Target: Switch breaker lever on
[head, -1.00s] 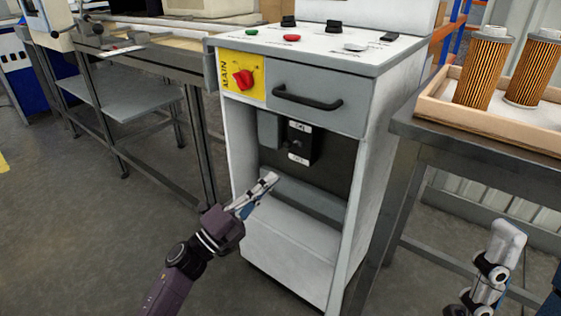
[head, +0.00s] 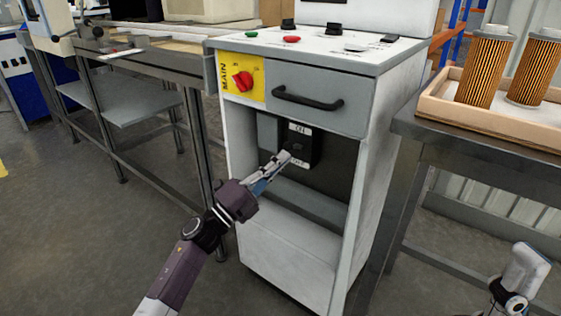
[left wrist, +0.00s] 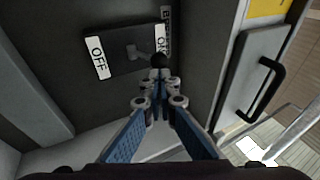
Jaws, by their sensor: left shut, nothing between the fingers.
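The black breaker box (head: 300,146) sits in the recess of the grey cabinet, with an ON label at its top and an OFF label at its bottom in the head view. The left wrist view shows it too (left wrist: 118,62), with a grey lever (left wrist: 137,52) between the labels and a black knob (left wrist: 158,61) at the lever's end.
A drawer with a black handle (head: 307,100) and a yellow panel with a red MAIN switch (head: 243,80) are above the recess. A shelf lies below the box. At right, a table holds a wooden tray (head: 500,127) with filter cartridges (head: 485,67).

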